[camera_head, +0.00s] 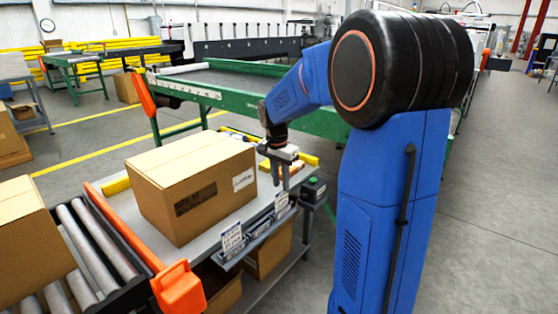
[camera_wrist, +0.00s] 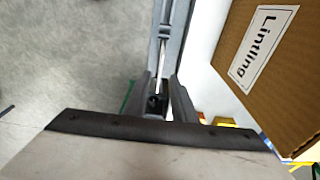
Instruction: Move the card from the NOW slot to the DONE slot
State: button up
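A grey slotted rail (camera_head: 262,238) runs along the front edge of the table. A white card-like piece (camera_head: 282,201) stands at its right end, and another (camera_head: 231,238) stands at its left end. Their print is too small to read, so I cannot tell which marks NOW or DONE. My gripper (camera_head: 281,183) points down just above the right-hand piece, its two fingers apart. In the wrist view, the fingers (camera_wrist: 164,98) are also apart, over the rail (camera_wrist: 173,35). A thin pale strip lies along the rail; I cannot tell whether it is the card's edge.
A large carton (camera_head: 185,195) with a "Lintling" label (camera_wrist: 268,38) stands on the table, close beside the gripper. A control box with a green button (camera_head: 314,187) is at the right table corner. A roller conveyor (camera_head: 95,245) lies left. Open floor lies right.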

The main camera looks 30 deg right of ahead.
notch_tip(320, 180, up, 10)
jog(key=a, duration=0.1)
jog(key=shift+s+f, duration=0.2)
jog(key=shift+f, duration=0.05)
dwell(0.4)
jog(key=s+a+f+n+t, duration=0.1)
jog(key=s+a+n, duration=0.3)
jog(key=s, duration=0.5)
jog(key=s+a+f+n+t+y, duration=0.1)
jog(key=s+a+n, duration=0.4)
jog(key=s, duration=0.5)
jog(key=s+a+f+n+t, duration=0.2)
jog(key=s+a+f+n, duration=0.2)
jog(key=s, duration=0.6)
jog(key=shift+s+a+f+n, duration=0.25)
jog(key=shift+a+f+n, duration=0.15)
jog(key=shift+a+n, duration=0.1)
